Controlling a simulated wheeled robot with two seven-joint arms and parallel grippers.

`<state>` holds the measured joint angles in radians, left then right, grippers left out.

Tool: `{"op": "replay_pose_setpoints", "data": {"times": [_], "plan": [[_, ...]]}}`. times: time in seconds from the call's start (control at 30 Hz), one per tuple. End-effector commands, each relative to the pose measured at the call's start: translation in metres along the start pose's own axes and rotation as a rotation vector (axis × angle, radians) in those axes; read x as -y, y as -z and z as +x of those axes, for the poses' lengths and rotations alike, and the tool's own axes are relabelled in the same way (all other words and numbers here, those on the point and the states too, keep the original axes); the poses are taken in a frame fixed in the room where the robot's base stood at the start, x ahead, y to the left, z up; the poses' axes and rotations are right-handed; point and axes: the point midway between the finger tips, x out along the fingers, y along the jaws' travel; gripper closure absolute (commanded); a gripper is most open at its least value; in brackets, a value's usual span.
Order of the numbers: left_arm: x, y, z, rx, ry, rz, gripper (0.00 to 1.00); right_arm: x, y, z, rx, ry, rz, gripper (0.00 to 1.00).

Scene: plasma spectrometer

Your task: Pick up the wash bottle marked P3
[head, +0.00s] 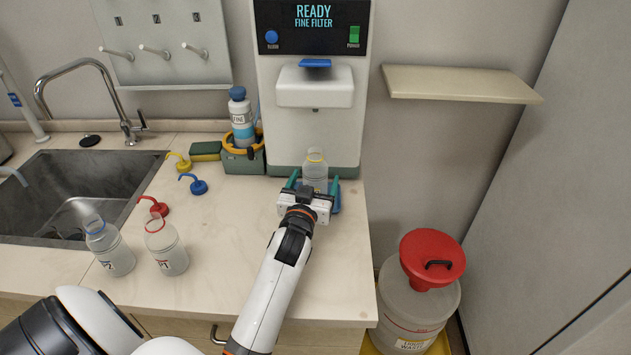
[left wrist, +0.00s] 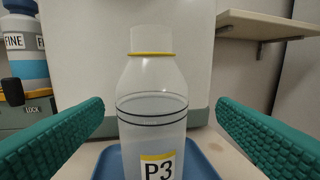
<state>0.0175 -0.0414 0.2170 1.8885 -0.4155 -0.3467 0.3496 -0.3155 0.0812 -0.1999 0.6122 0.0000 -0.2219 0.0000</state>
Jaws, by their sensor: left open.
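The wash bottle marked P3 (head: 315,172) is clear, with a yellow ring at its open neck. It stands upright on a small blue tray (head: 336,207) at the foot of the white filter machine. The left wrist view shows the bottle (left wrist: 152,108) in the middle, with its P3 label low down, on the blue tray (left wrist: 105,165). My left gripper (head: 314,186) is open, its teal fingers on either side of the bottle. In the wrist view both fingers (left wrist: 158,125) are clear of the bottle's sides. My right gripper is not in view.
The filter machine (head: 312,125) reads READY, FINE FILTER. A FINE bottle (head: 241,118) sits in a caddy at its left. Bottles P1 (head: 168,250) and another (head: 112,252), with loose red, blue and yellow spout caps, stand left, near the sink (head: 70,195). A beige shelf (head: 460,84) is at right.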

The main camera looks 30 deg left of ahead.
Motion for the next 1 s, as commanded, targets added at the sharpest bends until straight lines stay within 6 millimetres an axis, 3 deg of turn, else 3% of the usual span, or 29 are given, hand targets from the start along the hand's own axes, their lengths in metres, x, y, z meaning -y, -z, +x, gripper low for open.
{"op": "replay_pose_setpoints", "data": {"times": [0.27,0.5,0.8,1.0], "plan": [[-0.004,-0.001,0.025,0.000,0.000,0.002,0.19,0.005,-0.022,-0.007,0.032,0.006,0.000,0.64],[-0.007,0.002,0.054,-0.001,0.000,0.001,0.19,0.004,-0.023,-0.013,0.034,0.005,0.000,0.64],[-0.007,0.003,0.059,0.000,0.001,0.001,0.19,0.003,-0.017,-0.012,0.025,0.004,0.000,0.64],[-0.007,0.003,0.059,0.000,0.001,0.001,0.50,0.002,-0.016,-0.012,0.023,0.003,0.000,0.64]]}}
